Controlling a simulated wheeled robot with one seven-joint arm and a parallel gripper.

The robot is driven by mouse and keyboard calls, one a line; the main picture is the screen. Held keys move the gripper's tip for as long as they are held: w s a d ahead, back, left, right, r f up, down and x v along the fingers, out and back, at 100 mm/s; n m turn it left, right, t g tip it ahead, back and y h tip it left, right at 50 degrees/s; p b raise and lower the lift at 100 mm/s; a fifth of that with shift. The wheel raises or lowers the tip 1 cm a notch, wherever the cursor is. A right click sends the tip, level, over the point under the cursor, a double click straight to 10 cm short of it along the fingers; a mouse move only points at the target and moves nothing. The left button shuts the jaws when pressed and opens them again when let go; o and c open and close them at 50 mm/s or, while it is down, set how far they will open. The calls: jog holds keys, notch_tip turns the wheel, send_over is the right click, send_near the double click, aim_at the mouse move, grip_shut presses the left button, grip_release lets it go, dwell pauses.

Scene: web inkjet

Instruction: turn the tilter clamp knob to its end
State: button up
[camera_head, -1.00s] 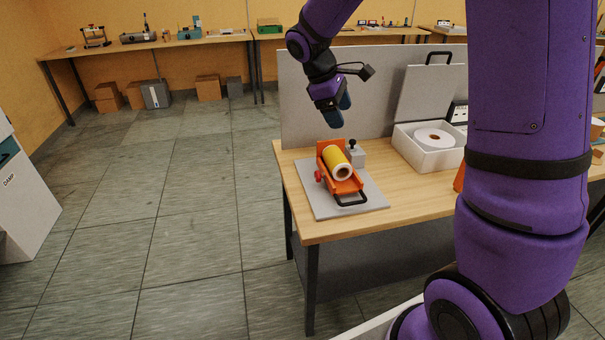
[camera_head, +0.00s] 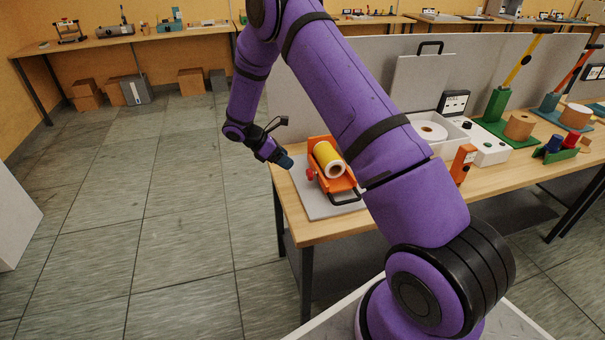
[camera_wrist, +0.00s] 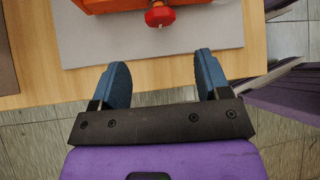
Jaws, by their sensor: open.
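The orange tilter (camera_head: 322,165) stands on a grey base plate (camera_head: 312,203) at the table's left end, with a yellow roll (camera_head: 328,158) lying in it. Its red clamp knob (camera_head: 310,174) sticks out on the left side. In the wrist view the red knob (camera_wrist: 160,15) is at the top centre, on the edge of the orange body (camera_wrist: 110,4). My gripper (camera_head: 287,162) is just left of the tilter, apart from the knob. In the wrist view the blue fingers (camera_wrist: 160,75) are spread apart with nothing between them, and the knob lies beyond their tips, roughly centred.
The wooden table (camera_head: 305,235) has its left edge under my gripper. A grey panel (camera_head: 290,105) stands behind the tilter. A white box with a roll (camera_head: 440,132) and an orange block (camera_head: 462,162) lie to the right. Open floor is at left.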

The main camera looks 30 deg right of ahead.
aim_at(308, 175)
jog(key=x, duration=1)
jog(key=shift+s+d+f, duration=0.1)
jog(key=shift+d+f, duration=0.05)
jog(key=c, duration=0.9)
